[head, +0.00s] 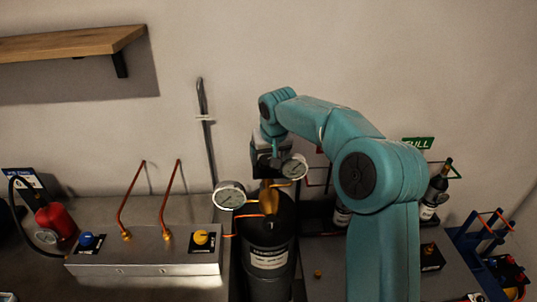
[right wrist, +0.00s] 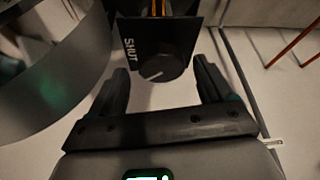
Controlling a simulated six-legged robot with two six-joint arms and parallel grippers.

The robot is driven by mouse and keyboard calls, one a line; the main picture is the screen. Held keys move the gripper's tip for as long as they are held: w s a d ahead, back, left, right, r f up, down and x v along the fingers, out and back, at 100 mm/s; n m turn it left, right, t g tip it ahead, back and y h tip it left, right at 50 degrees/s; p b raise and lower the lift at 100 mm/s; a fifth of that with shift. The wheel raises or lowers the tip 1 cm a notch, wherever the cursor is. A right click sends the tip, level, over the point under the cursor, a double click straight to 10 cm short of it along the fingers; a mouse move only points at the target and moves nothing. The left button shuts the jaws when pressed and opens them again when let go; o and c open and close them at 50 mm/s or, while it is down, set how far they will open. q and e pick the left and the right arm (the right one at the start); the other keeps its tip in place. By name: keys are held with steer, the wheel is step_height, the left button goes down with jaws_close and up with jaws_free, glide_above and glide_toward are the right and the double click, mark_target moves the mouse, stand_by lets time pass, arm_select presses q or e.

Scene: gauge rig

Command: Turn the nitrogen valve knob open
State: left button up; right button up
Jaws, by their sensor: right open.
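A dark round knob (right wrist: 155,62) with a short white mark shows in the right wrist view. It sits on a black plate (right wrist: 128,48) printed SHUT, left of the knob. No readable label there says nitrogen. My right gripper (right wrist: 160,68) is open and empty, one finger on each side of the knob in the picture; I cannot tell whether they touch it. In the head view my right gripper (head: 268,160) is above a black cylinder (head: 268,235) with a white label, close to a round gauge (head: 294,167). The knob cannot be made out there. My left gripper is not in view.
A second gauge (head: 229,195) stands left of the cylinder. A metal box (head: 145,262) carries a blue knob (head: 88,241), a yellow knob (head: 201,238) and copper pipes. A red vessel (head: 55,218) stands far left, a dark bottle (head: 435,190) right. A curved grey surface (right wrist: 70,85) borders the wrist view's left.

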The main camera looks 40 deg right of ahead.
steer(key=shift+w+f, duration=0.45)
steer(key=shift+f, duration=0.05)
steer(key=shift+s+a+r, duration=0.2)
steer(key=shift+s+r, duration=0.2)
steer(key=shift+s, duration=0.05)
steer(key=shift+d, duration=0.1)
steer(key=c, duration=0.4)
steer(key=shift+w+f, duration=0.2)
steer(key=shift+w, duration=0.05)
steer(key=c, duration=0.6)
steer(key=shift+s+n+y, duration=0.1)
steer(key=shift+n+y, duration=0.2)
steer(key=shift+n, duration=0.4)
steer(key=shift+c, duration=0.2)
steer(key=o, duration=1)
steer(key=shift+d, duration=0.1)
steer(key=shift+o, duration=0.2)
